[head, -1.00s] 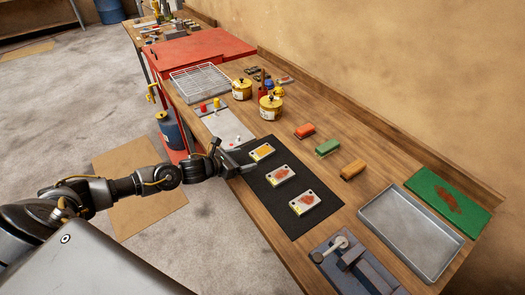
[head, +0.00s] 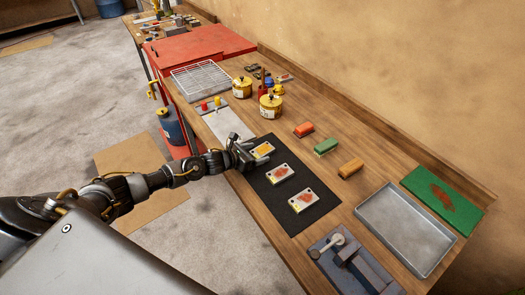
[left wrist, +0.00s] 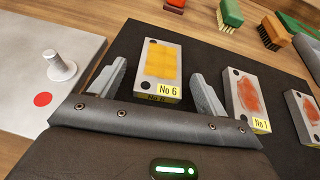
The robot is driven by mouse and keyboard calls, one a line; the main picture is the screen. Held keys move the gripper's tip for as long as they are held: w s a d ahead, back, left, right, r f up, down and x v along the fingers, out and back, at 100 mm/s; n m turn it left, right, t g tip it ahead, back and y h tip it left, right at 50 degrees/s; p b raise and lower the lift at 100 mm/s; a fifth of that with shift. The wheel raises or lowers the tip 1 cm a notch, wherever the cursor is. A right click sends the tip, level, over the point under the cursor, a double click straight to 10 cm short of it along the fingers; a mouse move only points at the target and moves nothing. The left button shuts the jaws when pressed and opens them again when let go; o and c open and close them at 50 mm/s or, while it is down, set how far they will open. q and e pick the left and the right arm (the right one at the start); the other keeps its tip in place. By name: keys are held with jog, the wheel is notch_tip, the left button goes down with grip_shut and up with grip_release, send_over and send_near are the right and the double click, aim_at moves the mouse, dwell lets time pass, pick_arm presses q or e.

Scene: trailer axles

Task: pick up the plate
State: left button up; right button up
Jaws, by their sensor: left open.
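Three small metal plates lie in a row on a black mat (head: 277,212). The plate with a yellow face (head: 262,150) is at the far end, and in the left wrist view it carries a "No 6" label (left wrist: 160,68). The middle plate (head: 279,174) has a reddish rust patch and reads "No 1" in the left wrist view (left wrist: 246,97). The near plate (head: 303,200) is also rust-patched. My left gripper (head: 250,152) is open and empty at the yellow plate, its fingers (left wrist: 160,90) spread to either side of its near end. My right gripper is not in view.
Red, green and orange brushes (head: 327,146) lie behind the mat. A grey tray (head: 407,228) and a green mat (head: 444,197) are at right, a vise-like tool (head: 350,262) in front. A metal sheet with knobs (head: 226,124), yellow pots (head: 270,106) and a wire rack (head: 201,82) stand beyond.

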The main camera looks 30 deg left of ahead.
pick_arm(q)
jog(key=shift+c, duration=0.3)
jog(key=c, duration=1.4)
jog(key=shift+r, duration=0.1)
